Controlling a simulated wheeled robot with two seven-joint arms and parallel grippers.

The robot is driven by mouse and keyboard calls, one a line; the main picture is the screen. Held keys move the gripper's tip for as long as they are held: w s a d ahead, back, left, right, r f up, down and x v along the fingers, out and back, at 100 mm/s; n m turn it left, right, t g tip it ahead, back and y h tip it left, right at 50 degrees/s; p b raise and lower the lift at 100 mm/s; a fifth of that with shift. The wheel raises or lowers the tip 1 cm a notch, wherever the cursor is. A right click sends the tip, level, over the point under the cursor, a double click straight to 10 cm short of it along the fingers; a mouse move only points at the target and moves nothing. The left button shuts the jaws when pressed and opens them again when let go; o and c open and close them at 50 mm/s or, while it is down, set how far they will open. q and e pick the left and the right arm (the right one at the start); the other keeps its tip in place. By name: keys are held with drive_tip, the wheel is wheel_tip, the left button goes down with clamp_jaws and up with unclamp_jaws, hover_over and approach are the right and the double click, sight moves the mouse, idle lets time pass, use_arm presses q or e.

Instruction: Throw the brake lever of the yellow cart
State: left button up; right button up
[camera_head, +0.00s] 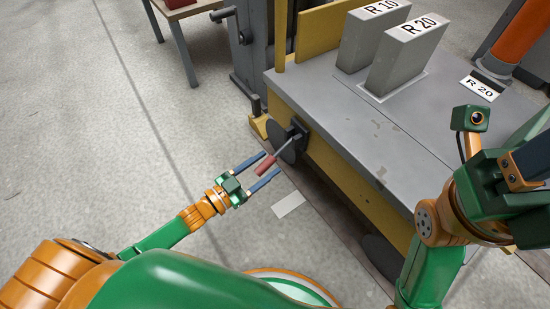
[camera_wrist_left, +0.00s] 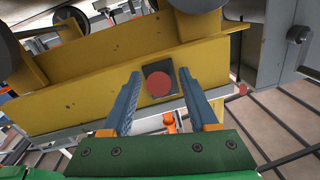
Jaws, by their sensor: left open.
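The yellow cart (camera_head: 345,178) has a grey top and a yellow side frame, which also shows in the left wrist view (camera_wrist_left: 85,92). Its brake lever has a red grip (camera_head: 263,172) and a thin grey rod up to a dark bracket on the cart's near left corner. The grip slants down and left. My left gripper (camera_head: 270,162) is open, its blue fingers on either side of the grip. In the left wrist view the grip's round red end (camera_wrist_left: 160,84) lies between the fingers; contact cannot be told. My right gripper (camera_head: 525,165) is partly visible at the right, its fingers unclear.
Grey blocks marked R 10 (camera_head: 368,38) and R 20 (camera_head: 407,55) stand on the cart. A R 20 label (camera_head: 479,87) lies near an orange post (camera_head: 520,32). A small table (camera_head: 190,12) is at the back left.

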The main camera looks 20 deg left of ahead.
sight(274, 160)
use_arm(q)
drive_tip(key=b+x, duration=0.1)
drive_tip(key=x, duration=0.2)
drive_tip(key=shift+w+d, duration=0.15)
drive_tip(key=shift+w, duration=0.1)
clamp_jaws()
drive_tip(key=shift+f, duration=0.1)
idle(1.0)
